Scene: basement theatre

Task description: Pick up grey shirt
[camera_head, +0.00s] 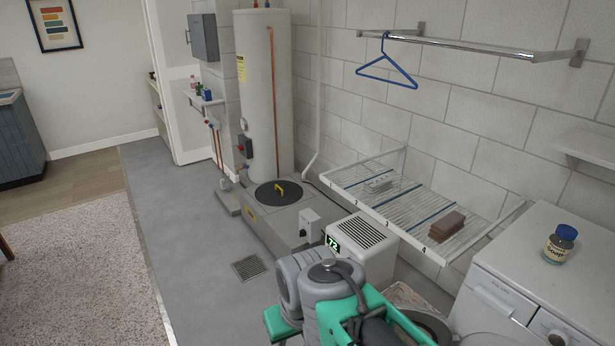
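A small light grey folded piece (380,183) lies on the wire drying rack, near its numbered left end. It looks like folded cloth, but it is too small to tell surely whether it is the grey shirt. The drying rack (342,180) is fixed to the block wall, with numbered sections and blue dividers. My grey and green arm shows at the bottom centre, below and in front of the rack. My gripper's fingers do not show.
A brown folded stack (445,227) lies at the rack's right. A dehumidifier (360,245) stands below the rack. A white washer (500,300) with a soap jar (559,245) stands at right. A blue hanger (388,70) hangs above. The grey floor at left is clear.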

